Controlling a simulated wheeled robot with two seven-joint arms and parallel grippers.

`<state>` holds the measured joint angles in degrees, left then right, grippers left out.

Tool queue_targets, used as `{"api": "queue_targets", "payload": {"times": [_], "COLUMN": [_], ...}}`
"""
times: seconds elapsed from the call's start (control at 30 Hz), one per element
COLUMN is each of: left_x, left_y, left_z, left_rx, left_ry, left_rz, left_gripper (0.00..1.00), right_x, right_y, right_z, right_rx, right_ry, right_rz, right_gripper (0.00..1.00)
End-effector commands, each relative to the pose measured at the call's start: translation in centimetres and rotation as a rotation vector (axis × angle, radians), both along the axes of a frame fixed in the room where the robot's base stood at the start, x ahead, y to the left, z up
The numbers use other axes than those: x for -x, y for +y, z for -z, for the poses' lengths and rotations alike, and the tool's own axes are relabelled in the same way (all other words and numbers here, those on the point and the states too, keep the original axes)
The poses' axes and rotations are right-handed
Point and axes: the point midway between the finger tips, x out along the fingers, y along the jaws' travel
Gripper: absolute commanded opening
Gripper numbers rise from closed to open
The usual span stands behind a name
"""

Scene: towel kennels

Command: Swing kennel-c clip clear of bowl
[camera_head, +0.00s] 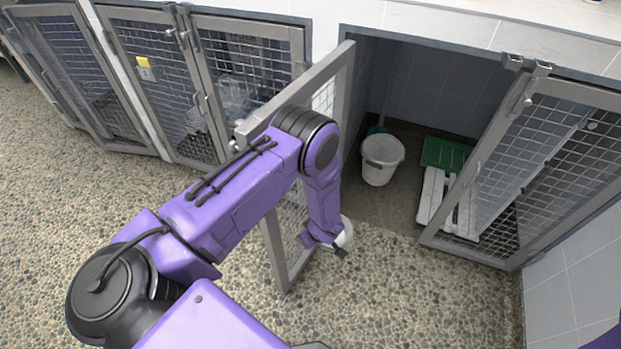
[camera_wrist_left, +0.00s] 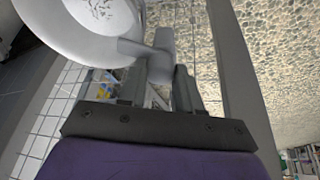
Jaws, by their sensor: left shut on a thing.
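The open mesh kennel door (camera_head: 335,75) stands out into the aisle. My left gripper (camera_head: 338,246) is low beside it, next to a pale round bowl (camera_head: 346,232) mostly hidden behind my wrist. In the left wrist view, the left gripper (camera_wrist_left: 158,82) is shut on a grey clip (camera_wrist_left: 160,62). The white bowl (camera_wrist_left: 75,35) is at upper left there, its rim close to the clip. I cannot tell whether the clip still crosses the rim. No kennel label is readable on this door. My right gripper is not in view.
The open kennel behind holds a white bucket (camera_head: 381,160), a green mat (camera_head: 445,154) and a white slatted board (camera_head: 432,198). Another mesh door (camera_head: 545,150) stands at right. Closed kennels (camera_head: 150,85) line the left. The pebbled floor (camera_head: 400,300) in front is clear.

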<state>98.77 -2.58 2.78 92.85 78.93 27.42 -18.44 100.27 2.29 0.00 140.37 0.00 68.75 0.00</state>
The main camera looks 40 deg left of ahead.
Motion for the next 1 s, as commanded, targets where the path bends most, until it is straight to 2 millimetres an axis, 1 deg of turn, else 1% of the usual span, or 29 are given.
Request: {"api": "queue_targets", "payload": {"times": [0.17, 0.6, 0.8, 1.0], "left_x": [-0.02, 0.11, 0.12, 0.12], "left_y": [0.07, 0.21, 0.25, 0.25], "left_z": [-0.13, -0.11, -0.10, -0.10], "left_rx": [0.001, -0.001, 0.000, -0.001], "left_ry": [-0.002, -0.002, -0.002, -0.002], "left_rz": [0.098, 0.424, 0.528, 0.587], "left_gripper": [0.03, 0.03, 0.03, 0.03], "right_x": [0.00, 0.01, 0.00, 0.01], "right_y": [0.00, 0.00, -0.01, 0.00], "right_z": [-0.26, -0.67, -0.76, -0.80], "right_rx": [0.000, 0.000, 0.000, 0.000], "right_ry": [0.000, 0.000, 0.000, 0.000], "right_rz": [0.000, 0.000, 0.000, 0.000], "right_gripper": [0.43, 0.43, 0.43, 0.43]}}
